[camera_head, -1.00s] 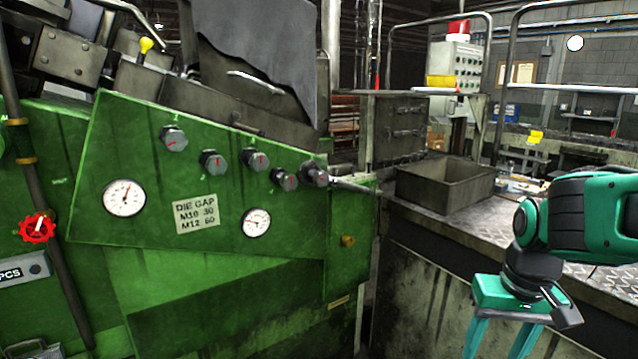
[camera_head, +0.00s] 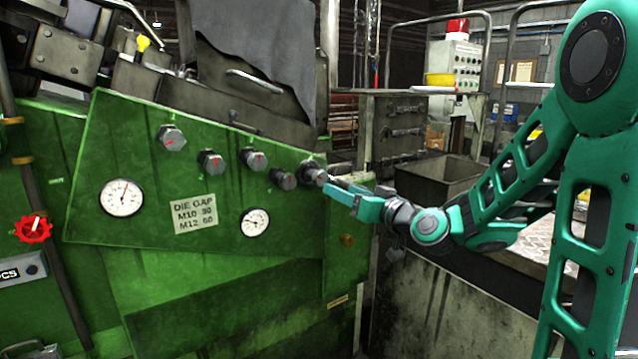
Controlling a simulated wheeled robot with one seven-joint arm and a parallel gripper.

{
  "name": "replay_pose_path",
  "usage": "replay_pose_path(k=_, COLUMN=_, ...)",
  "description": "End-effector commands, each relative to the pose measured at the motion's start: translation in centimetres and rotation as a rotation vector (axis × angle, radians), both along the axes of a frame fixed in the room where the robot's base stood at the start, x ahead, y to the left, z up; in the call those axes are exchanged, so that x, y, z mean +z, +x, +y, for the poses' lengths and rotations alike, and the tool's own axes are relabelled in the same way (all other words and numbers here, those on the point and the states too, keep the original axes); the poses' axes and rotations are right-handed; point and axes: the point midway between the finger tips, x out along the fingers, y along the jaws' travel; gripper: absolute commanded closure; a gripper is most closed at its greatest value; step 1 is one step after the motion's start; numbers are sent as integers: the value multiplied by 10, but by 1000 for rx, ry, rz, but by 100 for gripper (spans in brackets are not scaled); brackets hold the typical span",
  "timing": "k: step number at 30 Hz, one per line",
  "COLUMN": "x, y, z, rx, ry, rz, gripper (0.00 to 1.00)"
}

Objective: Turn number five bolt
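A row of hex bolts runs across the green machine panel (camera_head: 110,240). From the left they are the first bolt (camera_head: 172,138), the second bolt (camera_head: 211,161), the third bolt (camera_head: 254,159), the fourth bolt (camera_head: 283,179) and the fifth bolt (camera_head: 313,173). A grey bar-like handle (camera_head: 350,184) extends to the right from the fifth bolt and is partly hidden by my gripper. My gripper (camera_head: 334,190) is just right of and slightly below the fifth bolt, its fingers pointing left, at the handle. Contact and finger gap are unclear.
Two white gauges, the left (camera_head: 122,198) and the right (camera_head: 255,222), flank a die gap label (camera_head: 194,213) below the bolts. A red valve wheel (camera_head: 33,229) is at far left. An open metal bin (camera_head: 437,180) stands behind my arm on the right.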

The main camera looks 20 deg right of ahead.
Motion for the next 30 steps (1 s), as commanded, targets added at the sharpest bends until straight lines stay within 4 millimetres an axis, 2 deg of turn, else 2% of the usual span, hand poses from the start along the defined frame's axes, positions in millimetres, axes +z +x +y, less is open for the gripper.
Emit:
replay_pose_path(k=5, x=3, y=13, z=4, rx=-2, ry=8, rz=-14, gripper=47)
replay_pose_path(k=15, x=3, y=68, z=23, rx=0, ry=7, rz=-14, gripper=47)
replay_pose_path(k=21, x=3, y=93, z=31, rx=-2, ry=7, rz=-15, gripper=47)
replay_pose_path(k=30, x=3, y=104, z=34, rx=-3, ry=8, rz=-14, gripper=47)
